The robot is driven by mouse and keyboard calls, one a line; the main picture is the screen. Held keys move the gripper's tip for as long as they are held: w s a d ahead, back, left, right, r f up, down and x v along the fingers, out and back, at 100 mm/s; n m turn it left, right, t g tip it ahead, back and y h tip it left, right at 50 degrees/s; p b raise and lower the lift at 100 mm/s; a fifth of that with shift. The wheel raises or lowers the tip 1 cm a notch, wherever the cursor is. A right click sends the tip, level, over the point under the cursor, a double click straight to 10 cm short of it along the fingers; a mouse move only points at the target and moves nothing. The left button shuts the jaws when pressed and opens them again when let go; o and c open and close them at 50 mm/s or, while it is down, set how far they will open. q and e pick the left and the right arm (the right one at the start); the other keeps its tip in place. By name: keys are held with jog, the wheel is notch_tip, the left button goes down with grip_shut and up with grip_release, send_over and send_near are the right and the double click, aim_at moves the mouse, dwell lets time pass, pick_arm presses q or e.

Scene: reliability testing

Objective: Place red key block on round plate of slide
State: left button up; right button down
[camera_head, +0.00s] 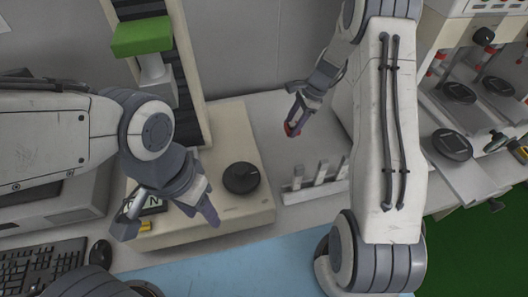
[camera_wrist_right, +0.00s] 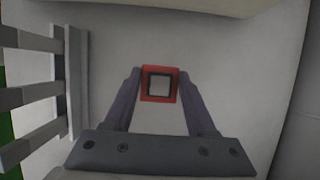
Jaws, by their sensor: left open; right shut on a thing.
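The red key block (camera_head: 291,130) is between the fingertips of my right gripper (camera_head: 294,120) in the head view, above the pale bench. In the right wrist view the block (camera_wrist_right: 160,98) shows as a red square frame with a grey centre. My right gripper (camera_wrist_right: 160,88) is shut on its two sides. My left gripper (camera_head: 168,222) is open and empty, over the front of the beige machine. At the right, a dark round plate (camera_head: 452,145) lies on a slide (camera_head: 482,178), well away from the held block.
More round plates (camera_head: 459,92) (camera_head: 498,86) lie farther back at the right. A rack with several grey upright pieces (camera_head: 319,176) stands below my right gripper. The beige machine (camera_head: 240,210) carries a black round knob (camera_head: 241,178). A keyboard (camera_head: 38,268) is at lower left.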

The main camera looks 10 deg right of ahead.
send_over(267, 162)
jog(key=d, duration=0.2)
jog(key=f, duration=0.5)
jog(key=shift+s+a+f, duration=0.1)
jog(key=shift+a, duration=0.15)
jog(key=shift+f+p, duration=0.35)
jog(key=shift+f, duration=1.6)
jog(key=shift+f, duration=0.15)
jog(key=shift+c, duration=1)
grip_release()
